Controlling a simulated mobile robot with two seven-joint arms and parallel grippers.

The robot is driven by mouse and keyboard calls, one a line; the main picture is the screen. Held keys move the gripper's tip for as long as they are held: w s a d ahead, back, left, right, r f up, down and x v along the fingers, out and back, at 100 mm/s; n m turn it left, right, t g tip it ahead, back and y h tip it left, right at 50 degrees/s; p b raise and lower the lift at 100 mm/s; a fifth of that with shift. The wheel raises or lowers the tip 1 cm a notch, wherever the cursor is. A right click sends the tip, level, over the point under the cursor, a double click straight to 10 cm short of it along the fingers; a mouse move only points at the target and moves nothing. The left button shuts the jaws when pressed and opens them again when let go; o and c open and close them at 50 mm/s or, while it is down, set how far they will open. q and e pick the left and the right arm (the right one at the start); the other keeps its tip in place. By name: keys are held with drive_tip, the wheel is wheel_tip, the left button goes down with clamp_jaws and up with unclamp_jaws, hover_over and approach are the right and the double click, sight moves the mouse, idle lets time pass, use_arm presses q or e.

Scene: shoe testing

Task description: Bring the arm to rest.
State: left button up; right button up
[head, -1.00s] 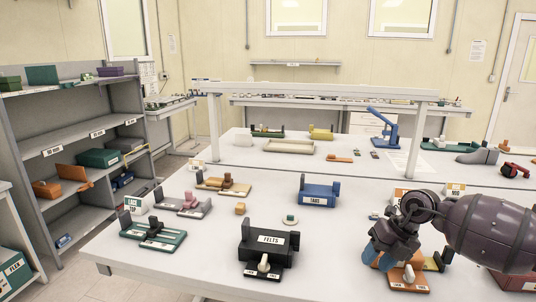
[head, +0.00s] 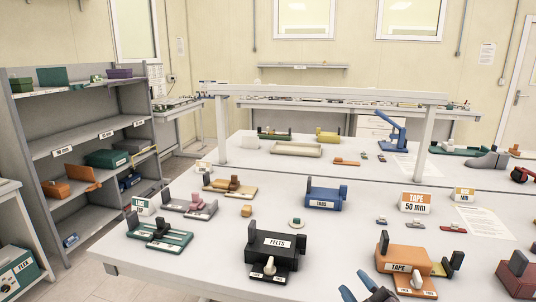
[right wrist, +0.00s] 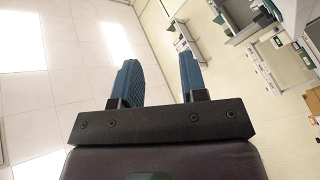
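My right gripper (head: 369,287) shows at the bottom edge of the head view, in front of the orange TAPE holder (head: 405,258); only its blue fingers and a dark part are in the picture. In the right wrist view its two blue fingers (right wrist: 158,82) stand apart with nothing between them. That view looks past them at the ceiling, wall and tilted shelves. My left gripper is in neither view.
The table (head: 225,272) carries a black FELTS holder (head: 275,243), a blue TABS holder (head: 323,199), green and pink fixtures at the left, and a TAPE 50 mm sign (head: 416,203). Grey shelves (head: 70,141) stand at the left.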

drive_tip(key=s+d+f+m+g+h, duration=0.75)
drive_tip(key=s+d+f+m, duration=0.2)
drive_tip(key=s, duration=0.25)
drive_tip(key=s+f+m+g, duration=0.1)
drive_tip(key=s+f+g, duration=0.25)
drive_tip(key=s, duration=0.45)
drive_tip(key=s+f+m+g, duration=0.2)
drive_tip(key=s+f+g, duration=0.15)
drive_tip(key=s, duration=0.45)
drive_tip(key=w+f+t+y, duration=0.1)
drive_tip(key=w+f+t, duration=0.6)
drive_tip(key=f, duration=0.2)
drive_tip(key=shift+w+d+f+n, duration=0.15)
drive_tip(key=shift+n, duration=0.3)
drive_tip(key=shift+t, duration=0.35)
